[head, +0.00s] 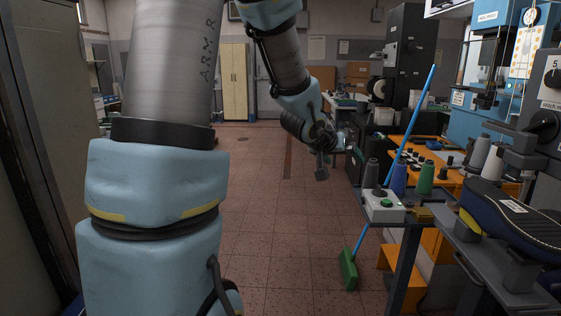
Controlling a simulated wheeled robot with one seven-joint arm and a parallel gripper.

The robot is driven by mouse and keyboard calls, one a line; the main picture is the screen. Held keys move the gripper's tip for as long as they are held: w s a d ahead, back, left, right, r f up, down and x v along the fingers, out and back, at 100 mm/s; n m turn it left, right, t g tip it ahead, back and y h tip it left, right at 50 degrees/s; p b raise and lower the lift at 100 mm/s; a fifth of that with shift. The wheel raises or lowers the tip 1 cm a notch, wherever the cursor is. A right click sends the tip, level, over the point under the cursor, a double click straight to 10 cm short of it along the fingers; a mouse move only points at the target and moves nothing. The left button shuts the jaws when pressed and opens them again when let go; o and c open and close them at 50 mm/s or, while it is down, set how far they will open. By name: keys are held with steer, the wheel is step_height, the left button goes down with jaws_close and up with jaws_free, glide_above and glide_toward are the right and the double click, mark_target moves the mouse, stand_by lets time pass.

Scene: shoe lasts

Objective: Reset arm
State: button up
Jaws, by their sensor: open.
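My arm, light blue and grey, fills the left and middle of the head view and bends down toward the centre. My gripper (322,166) hangs at its end over the tiled aisle, just left of the workbench. It is small and dark in this view. It is open, and I see nothing held in it. The fingertips are too small to make out in detail.
A green broom (348,270) with a blue handle leans there. A cabinet (235,80) stands far back. The tiled floor (265,215) is clear.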

steer(key=s+a+f+n+g+y, duration=0.1)
steer(key=s+a+f+y, duration=0.2)
steer(key=a, duration=0.5)
steer(key=s+a+f+n+g+y, duration=0.2)
steer(key=s+a+f+y, duration=0.15)
steer(key=a, duration=0.55)
steer(key=s+a+f+g, duration=0.3)
steer(key=s+a, duration=0.3)
steer(key=s, duration=0.5)
steer(key=shift+f+n+g, duration=0.2)
steer(key=shift+n+g, duration=0.1)
steer(key=shift+g, duration=0.2)
steer(key=shift+c, duration=0.2)
